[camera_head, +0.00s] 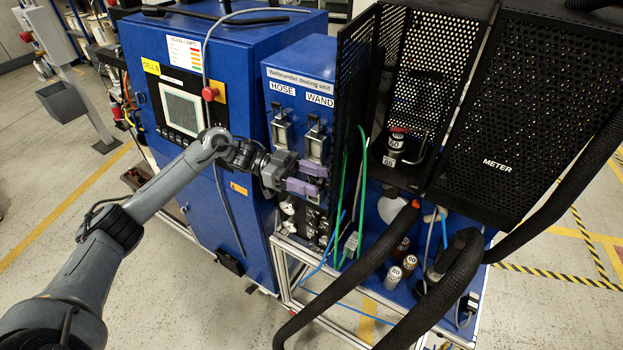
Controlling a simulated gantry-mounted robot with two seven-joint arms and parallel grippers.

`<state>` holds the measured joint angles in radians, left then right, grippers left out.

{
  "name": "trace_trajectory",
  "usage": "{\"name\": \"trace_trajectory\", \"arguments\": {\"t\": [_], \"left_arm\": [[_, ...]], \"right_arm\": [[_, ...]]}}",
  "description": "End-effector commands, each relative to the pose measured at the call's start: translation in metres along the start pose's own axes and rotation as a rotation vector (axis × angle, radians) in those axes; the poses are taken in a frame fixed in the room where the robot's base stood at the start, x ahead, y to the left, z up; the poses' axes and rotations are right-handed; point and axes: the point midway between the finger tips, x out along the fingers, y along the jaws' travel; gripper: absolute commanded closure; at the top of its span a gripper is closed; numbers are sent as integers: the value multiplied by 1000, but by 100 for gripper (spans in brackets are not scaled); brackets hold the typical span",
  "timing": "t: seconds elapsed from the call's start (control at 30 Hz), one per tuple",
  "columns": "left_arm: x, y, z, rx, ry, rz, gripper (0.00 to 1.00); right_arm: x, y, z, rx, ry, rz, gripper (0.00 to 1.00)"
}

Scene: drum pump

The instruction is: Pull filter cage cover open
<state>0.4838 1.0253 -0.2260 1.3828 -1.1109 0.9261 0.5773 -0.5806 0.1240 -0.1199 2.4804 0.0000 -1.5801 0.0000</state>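The black perforated filter cage (503,92) stands at the upper right, with a panel labelled METER. A tall narrow black mesh panel (352,100) stands at its left side, projecting toward me. I cannot tell whether this panel is the cover. My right gripper is not in view.
The blue dosing unit (303,62) has HOSE and WAND holders. A blue cabinet with a screen (183,108) stands at left. Thick black hoses (440,290) loop across the lower right, and green tubes (362,190) hang beside the narrow panel.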

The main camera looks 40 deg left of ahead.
Motion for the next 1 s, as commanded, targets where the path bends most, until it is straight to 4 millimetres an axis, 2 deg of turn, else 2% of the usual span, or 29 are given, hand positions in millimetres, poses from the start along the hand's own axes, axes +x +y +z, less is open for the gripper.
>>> {"name": "trace_trajectory", "arguments": {"t": [0.37,0.57,0.83,1.0], "left_arm": [[-7,0,2,-1,-4,-2,46],[-34,-1,4,0,-5,-4,46],[-85,-1,3,1,-4,-5,46],[-98,0,2,1,-2,1,46]], "right_arm": [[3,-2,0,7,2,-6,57],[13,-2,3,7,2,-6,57],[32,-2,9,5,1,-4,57],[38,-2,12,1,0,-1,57]]}}
